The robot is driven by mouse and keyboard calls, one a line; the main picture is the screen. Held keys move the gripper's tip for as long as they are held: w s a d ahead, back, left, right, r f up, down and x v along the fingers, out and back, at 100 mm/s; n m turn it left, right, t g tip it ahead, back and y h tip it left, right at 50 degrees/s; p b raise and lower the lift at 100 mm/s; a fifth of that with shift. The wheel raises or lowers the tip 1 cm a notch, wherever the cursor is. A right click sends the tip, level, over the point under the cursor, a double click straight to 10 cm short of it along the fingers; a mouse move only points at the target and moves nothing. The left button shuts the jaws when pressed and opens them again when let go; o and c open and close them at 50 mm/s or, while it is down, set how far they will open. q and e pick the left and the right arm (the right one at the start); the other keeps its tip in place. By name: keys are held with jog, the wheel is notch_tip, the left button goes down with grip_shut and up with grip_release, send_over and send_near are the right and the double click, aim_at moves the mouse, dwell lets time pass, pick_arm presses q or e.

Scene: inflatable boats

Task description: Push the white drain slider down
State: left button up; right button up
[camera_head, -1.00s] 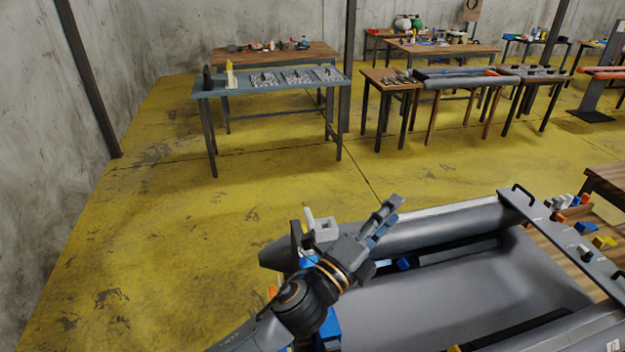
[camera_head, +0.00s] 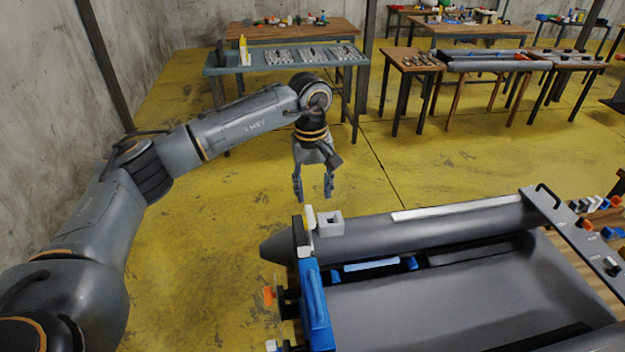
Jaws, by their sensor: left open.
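A small white upright tab (camera_head: 310,217), which looks like the drain slider, stands at the top of the boat's stern board (camera_head: 303,238). A light grey square block (camera_head: 330,223) with a hollow top sits beside it on the grey inflatable boat's tube (camera_head: 420,229). My left gripper (camera_head: 314,195) points down with its fingers apart and empty. In the picture it appears just above the white tab and block. I cannot tell how far apart they are in depth. The right gripper is not in view.
A blue part (camera_head: 314,305) is fixed along the stern, with an orange piece (camera_head: 268,295) outside it. Workbenches with tools stand at the back. The yellow floor (camera_head: 210,240) left of the boat is clear.

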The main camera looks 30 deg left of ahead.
aim_at(310, 213)
pick_arm(q)
jog(key=shift+a+r, duration=0.2)
jog(key=shift+a, duration=0.45)
notch_tip(310, 213, down, 10)
jog(key=b, duration=0.6)
jog(key=shift+r, duration=0.1)
jog(key=shift+c, duration=0.5)
jog(key=c, duration=0.7)
grip_shut()
